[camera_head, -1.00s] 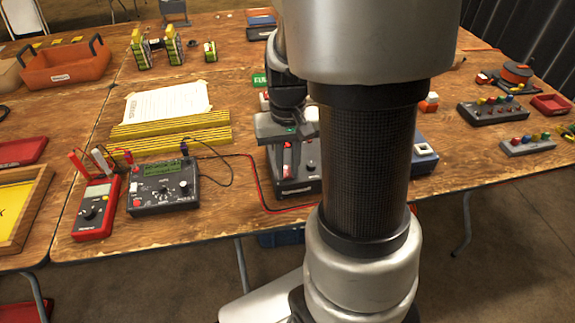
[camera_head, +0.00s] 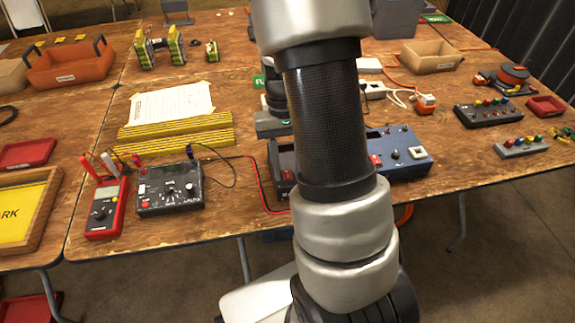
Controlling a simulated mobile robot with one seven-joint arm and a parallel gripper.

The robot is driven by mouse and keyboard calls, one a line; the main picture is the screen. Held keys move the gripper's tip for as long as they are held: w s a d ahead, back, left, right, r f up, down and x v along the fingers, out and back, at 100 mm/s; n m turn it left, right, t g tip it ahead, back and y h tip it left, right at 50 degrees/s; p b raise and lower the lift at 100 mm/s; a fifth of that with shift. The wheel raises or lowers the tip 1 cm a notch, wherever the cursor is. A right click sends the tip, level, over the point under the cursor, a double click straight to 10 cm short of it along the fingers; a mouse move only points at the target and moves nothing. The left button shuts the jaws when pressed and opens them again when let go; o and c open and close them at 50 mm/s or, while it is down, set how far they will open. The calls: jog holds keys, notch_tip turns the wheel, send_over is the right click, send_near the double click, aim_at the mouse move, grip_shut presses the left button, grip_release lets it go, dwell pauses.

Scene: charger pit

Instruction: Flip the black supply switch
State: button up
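A black supply box (camera_head: 277,160) stands near the table's front edge, mostly hidden behind my arm. A red piece, perhaps its switch (camera_head: 287,175), shows at the arm's left edge; its position cannot be told. A blue supply box (camera_head: 415,166) stands to the right, with a red switch (camera_head: 375,160), a black knob and a white part on top. My gripper (camera_head: 270,126) shows only as a grey and dark part beyond the black box's far edge. Its fingers are hidden by my arm, so its opening and any contact are unseen.
A black meter box (camera_head: 170,190) and a red multimeter (camera_head: 104,211) stand to the left, with a red lead (camera_head: 262,188) running toward the black box. Yellow strips (camera_head: 175,134) lie behind. A white power strip (camera_head: 372,91) and an orange plug (camera_head: 425,103) are beyond the blue box.

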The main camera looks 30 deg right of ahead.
jog(key=shift+r, duration=0.1)
jog(key=p+v, duration=0.4)
jog(key=v, duration=1.3)
jog(key=shift+w, duration=0.1)
